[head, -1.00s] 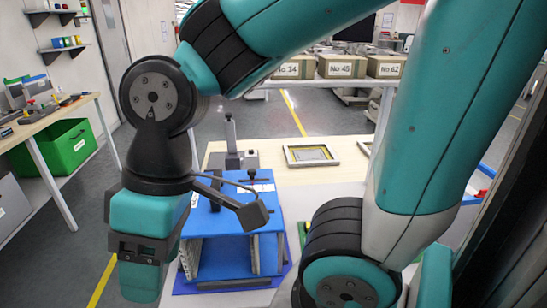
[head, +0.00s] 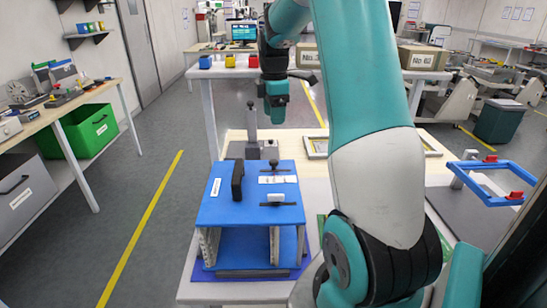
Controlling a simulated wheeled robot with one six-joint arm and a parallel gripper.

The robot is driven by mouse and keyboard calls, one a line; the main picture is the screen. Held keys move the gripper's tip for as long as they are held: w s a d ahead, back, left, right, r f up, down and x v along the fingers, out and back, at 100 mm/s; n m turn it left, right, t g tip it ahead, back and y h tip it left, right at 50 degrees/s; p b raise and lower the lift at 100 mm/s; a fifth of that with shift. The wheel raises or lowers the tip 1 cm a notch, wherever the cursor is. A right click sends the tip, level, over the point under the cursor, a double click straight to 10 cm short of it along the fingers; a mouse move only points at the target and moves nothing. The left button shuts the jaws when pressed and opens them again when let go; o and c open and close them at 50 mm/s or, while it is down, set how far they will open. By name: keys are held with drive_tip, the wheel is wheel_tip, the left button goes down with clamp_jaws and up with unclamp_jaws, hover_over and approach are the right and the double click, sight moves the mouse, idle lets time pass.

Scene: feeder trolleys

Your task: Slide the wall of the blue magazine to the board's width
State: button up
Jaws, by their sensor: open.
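The blue magazine (head: 232,212) stands at the near end of the pale table, open at the front. Inside it a light, slotted wall (head: 209,245) stands at the left, and another narrow upright wall (head: 274,246) stands right of centre. On its top are a black handle (head: 238,180), a black knob (head: 273,164) in a slot and a white block (head: 277,197) on a dark bar. My gripper (head: 277,118) is open, pointing down, beyond and above the magazine, touching nothing. I cannot make out a board in the magazine; its interior is shaded.
A grey post (head: 252,125) stands just behind the magazine. A grey frame (head: 317,148) lies on the table, partly behind my arm. A blue frame with red clips (head: 494,184) is at right. Open floor lies left of the table.

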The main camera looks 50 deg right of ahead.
sight(274, 161)
wheel_tip(274, 161, down, 14)
drive_tip(key=shift+f+p, duration=0.2)
drive_tip(key=shift+p, duration=0.9)
clamp_jaws()
drive_tip(key=shift+a, duration=0.1)
